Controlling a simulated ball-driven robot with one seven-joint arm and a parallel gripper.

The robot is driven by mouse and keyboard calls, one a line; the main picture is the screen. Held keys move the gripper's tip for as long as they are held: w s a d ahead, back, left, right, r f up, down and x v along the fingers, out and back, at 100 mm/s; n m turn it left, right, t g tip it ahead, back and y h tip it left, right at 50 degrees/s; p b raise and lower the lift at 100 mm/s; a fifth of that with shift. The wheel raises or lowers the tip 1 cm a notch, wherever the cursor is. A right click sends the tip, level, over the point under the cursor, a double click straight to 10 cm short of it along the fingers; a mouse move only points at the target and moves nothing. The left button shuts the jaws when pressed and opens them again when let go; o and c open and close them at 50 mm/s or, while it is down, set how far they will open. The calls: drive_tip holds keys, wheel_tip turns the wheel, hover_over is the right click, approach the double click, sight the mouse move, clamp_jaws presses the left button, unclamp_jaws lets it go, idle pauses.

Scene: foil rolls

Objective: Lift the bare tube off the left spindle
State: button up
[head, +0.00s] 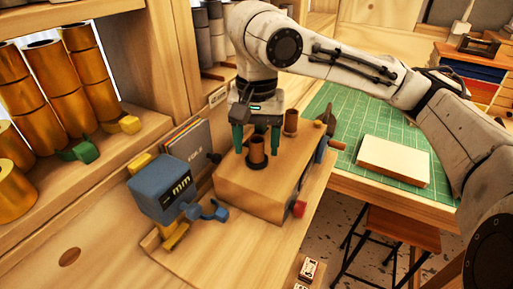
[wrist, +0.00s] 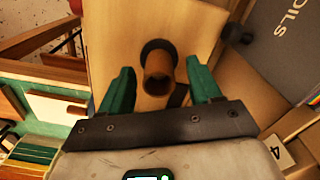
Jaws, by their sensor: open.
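A bare brown tube (head: 257,148) stands upright on a dark round base on top of the wooden box (head: 240,190), the left of two tubes there in the head view. In the wrist view the tube (wrist: 157,80) shows its open end, with the dark base (wrist: 158,46) beyond it. My gripper (head: 257,143) is open, and its green fingers appear on either side of the tube. In the wrist view the fingers (wrist: 159,68) also flank it, with gaps visible on both sides. The spindle inside the tube cannot be made out.
A second brown tube (head: 291,122) stands behind and to the right on the box. Shelves with gold rolls (head: 60,95) rise at left. A green cutting mat (head: 345,115) with a pale block (head: 394,159) lies at right.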

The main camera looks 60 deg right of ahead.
drive_tip(key=c, duration=1.1)
drive_tip(key=shift+o, duration=0.2)
drive_tip(key=shift+r, duration=0.15)
drive_tip(key=shift+r, duration=0.2)
drive_tip(key=r, duration=0.3)
drive_tip(key=shift+s+r, duration=0.15)
drive_tip(key=shift+s, duration=0.1)
drive_tip(key=s+a+r+b, duration=0.1)
drive_tip(key=s+a+r, duration=0.3)
drive_tip(key=s+r, duration=0.5)
drive_tip(key=shift+s+a+b, duration=0.2)
drive_tip(key=shift+s+b, duration=0.15)
drive_tip(key=shift+s, duration=1.55)
